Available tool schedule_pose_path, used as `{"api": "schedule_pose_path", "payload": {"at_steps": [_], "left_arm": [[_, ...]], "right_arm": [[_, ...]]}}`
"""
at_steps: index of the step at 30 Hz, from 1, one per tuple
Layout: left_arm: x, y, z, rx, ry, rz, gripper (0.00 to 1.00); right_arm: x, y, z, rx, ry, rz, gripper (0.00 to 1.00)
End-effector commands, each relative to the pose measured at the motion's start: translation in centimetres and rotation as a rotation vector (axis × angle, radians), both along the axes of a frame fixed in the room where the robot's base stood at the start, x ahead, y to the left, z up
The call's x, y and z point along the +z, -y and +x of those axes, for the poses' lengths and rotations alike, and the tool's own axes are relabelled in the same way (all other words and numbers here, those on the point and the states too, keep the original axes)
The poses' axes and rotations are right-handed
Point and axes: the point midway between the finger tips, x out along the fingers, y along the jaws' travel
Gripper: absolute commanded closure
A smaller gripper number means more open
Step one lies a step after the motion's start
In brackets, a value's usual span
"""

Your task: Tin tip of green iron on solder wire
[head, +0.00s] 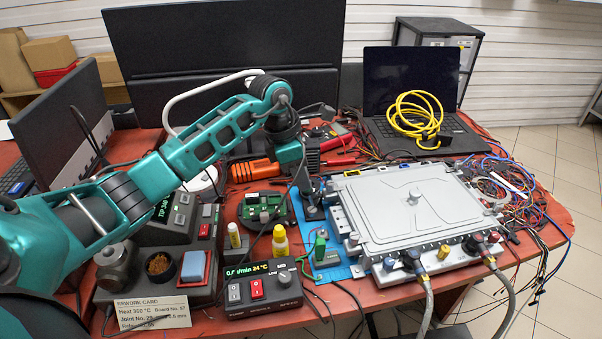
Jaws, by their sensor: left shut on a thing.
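My left gripper (312,207) points down between the small green circuit board (265,208) and the large grey plate. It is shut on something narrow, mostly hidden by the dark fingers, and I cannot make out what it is. A thin dark cable runs down beside the gripper. A small green-bodied item (320,245) stands just below it on the blue mat (330,272); I cannot tell if it is the green iron. A white, spool-like round thing (203,180) shows partly behind my left arm. I cannot make out the solder wire or an iron tip. My right gripper is out of view.
The soldering station (165,232) holds brass wool (159,266) and a blue sponge (193,267). The grey cold plate (412,203) fills the right.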

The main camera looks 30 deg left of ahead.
Motion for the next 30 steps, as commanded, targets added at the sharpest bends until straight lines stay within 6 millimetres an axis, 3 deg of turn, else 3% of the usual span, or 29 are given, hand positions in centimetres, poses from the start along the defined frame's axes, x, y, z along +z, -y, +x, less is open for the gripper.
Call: {"api": "schedule_pose_path", "payload": {"at_steps": [30], "left_arm": [[-0.61,0.0,0.02,0.0,0.001,-0.001,1.0]], "right_arm": [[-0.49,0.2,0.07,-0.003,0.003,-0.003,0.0]]}}
